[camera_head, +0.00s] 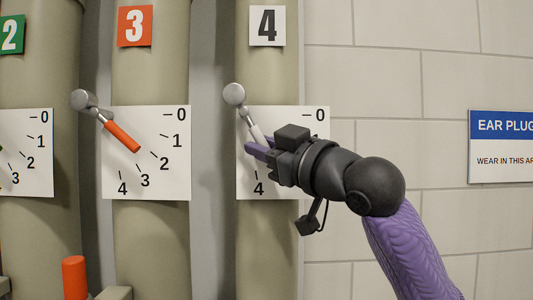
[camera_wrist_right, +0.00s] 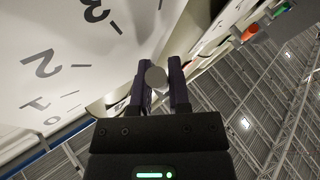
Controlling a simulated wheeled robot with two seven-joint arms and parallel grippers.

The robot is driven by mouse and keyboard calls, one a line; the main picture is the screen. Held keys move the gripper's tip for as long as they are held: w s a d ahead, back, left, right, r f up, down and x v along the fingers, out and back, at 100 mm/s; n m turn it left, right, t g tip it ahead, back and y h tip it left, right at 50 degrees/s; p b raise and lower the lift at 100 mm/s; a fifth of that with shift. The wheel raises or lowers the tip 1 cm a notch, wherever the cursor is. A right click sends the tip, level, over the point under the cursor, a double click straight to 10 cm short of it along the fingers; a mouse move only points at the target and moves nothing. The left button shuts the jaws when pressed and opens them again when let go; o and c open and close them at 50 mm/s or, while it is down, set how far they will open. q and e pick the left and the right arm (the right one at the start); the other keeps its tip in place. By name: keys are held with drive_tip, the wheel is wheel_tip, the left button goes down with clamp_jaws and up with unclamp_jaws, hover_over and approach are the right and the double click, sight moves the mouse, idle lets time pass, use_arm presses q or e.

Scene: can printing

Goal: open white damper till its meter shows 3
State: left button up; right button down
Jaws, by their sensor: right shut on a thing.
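The white damper handle (camera_head: 256,132) hangs from a round grey pivot (camera_head: 234,95) on the pipe marked 4. It slants down and slightly right across its white meter plate (camera_head: 311,133). My right gripper (camera_head: 259,149) is shut on the handle's lower end. In the right wrist view the handle's pale round end (camera_wrist_right: 156,77) sits between the two purple fingers. The gripper hides the middle of the scale in the head view; 0 and 4 show. The wrist view shows 0 to 3 on the plate (camera_wrist_right: 45,30). The handle's exact reading is hard to tell. My left gripper is not in view.
The orange damper handle (camera_head: 121,136) on pipe 3 points between 2 and 3. Part of pipe 2's meter plate (camera_head: 30,125) shows at the left. An upright orange cylinder (camera_head: 75,278) stands at the lower left. The tiled wall on the right carries an ear plug sign (camera_head: 503,146).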

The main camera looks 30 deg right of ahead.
drive_tip(key=c, duration=0.9)
unclamp_jaws()
drive_tip(key=b+v, duration=0.5)
drive_tip(key=v, duration=0.5)
